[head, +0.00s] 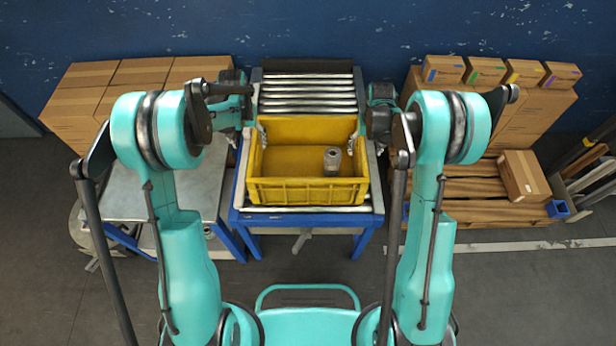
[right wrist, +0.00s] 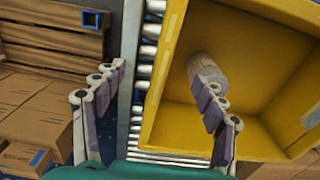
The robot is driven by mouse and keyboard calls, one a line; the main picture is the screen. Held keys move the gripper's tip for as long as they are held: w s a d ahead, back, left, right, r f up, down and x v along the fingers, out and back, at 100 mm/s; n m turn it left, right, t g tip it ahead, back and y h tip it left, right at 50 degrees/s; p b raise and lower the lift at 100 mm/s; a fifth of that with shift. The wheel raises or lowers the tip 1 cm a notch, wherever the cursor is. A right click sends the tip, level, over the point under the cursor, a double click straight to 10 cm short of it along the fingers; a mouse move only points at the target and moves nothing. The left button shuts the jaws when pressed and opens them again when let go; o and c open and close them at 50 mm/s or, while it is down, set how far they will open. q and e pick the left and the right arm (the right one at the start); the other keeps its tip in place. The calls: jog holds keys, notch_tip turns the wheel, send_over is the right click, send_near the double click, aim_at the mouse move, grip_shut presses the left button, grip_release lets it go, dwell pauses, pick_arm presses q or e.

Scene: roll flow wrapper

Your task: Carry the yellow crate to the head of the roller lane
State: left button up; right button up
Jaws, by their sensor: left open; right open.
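The yellow crate (head: 305,190) sits level on the roller lane (head: 307,88), toward its near end. Rollers show behind the crate and a strip of roller shows in front of it. A grey cylindrical part (head: 332,160) stands inside, toward the right. My left gripper (head: 262,136) is open at the crate's left wall; its outer finger is hidden. My right gripper (head: 353,142) is open at the right wall. In the right wrist view my right gripper (right wrist: 157,75) has one finger outside the yellow crate (right wrist: 165,90) and one over its inside, with the wall between them.
A grey metal table (head: 185,190) stands left of the lane, with cardboard boxes (head: 110,85) behind it. On the right are a wooden pallet (head: 465,205), a carton (head: 523,177) and small coloured-label boxes (head: 443,69). A blue wall closes the back.

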jog(key=shift+r, duration=2.05)
